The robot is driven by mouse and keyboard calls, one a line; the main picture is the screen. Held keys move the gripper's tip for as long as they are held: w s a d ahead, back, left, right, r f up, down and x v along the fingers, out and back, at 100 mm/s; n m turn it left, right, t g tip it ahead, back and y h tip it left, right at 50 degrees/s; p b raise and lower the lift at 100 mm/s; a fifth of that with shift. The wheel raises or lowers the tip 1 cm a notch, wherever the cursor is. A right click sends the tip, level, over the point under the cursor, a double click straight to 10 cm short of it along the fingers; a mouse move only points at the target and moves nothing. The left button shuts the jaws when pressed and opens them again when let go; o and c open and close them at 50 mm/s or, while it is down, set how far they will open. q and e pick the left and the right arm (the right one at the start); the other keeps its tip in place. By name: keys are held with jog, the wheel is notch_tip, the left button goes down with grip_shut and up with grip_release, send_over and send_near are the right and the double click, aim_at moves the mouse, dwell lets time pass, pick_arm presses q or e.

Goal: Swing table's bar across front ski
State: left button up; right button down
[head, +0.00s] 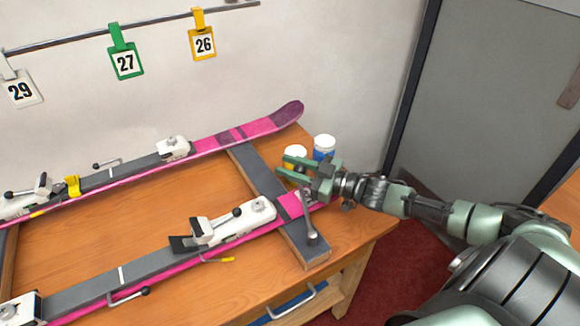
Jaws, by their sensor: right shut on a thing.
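The front ski (85,293), grey and pink with white binding parts, lies across the near side of the wooden table (165,205). A short grey metal bar (308,216) with a rounded near end stands at the dark crosspiece (262,178), near the right end of the front ski. My right gripper (283,168) is at the bar's far end, its green fingers pointing left, and is shut on the bar. The fingers hide the exact grip, and the gripper hides the front ski's tip. My left gripper is out of view.
A second pink and grey ski (228,138) lies behind. Two white-lidded tubs, one yellow (295,152) and one blue (324,146), stand just behind my right gripper. Numbered tags, including green 27 (125,62), hang from a wall rail. Red floor lies right of the table.

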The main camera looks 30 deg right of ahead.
aim_at(305, 202)
jog(key=c, duration=1.1)
grip_release()
jog(key=shift+s+d, duration=0.1)
jog(key=shift+v, duration=3.8)
